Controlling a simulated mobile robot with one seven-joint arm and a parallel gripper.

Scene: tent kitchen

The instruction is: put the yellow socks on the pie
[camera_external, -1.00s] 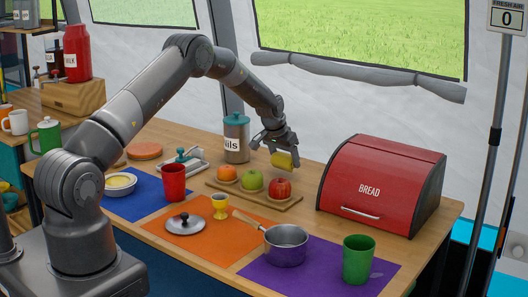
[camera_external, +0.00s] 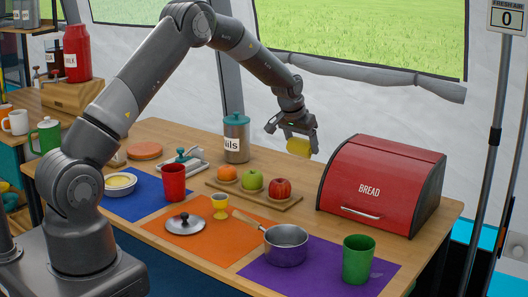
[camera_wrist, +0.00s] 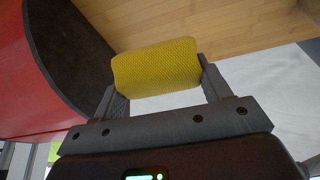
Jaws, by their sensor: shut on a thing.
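My gripper (camera_external: 299,140) is shut on the yellow socks (camera_external: 299,147), a rolled yellow bundle. It holds them in the air above the back of the table, left of the red bread box. In the wrist view the socks (camera_wrist: 156,68) sit between the two fingers of my gripper (camera_wrist: 160,85). The pie (camera_external: 121,182) is pale yellow in a light round dish on the blue mat at the table's left. My gripper is far to the right of the pie and higher.
A board (camera_external: 254,195) with an orange, a green apple and a red apple lies mid-table. A tall jar (camera_external: 236,145) stands behind it. The red bread box (camera_external: 382,185) is at right. A red cup (camera_external: 173,182) stands right of the pie.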

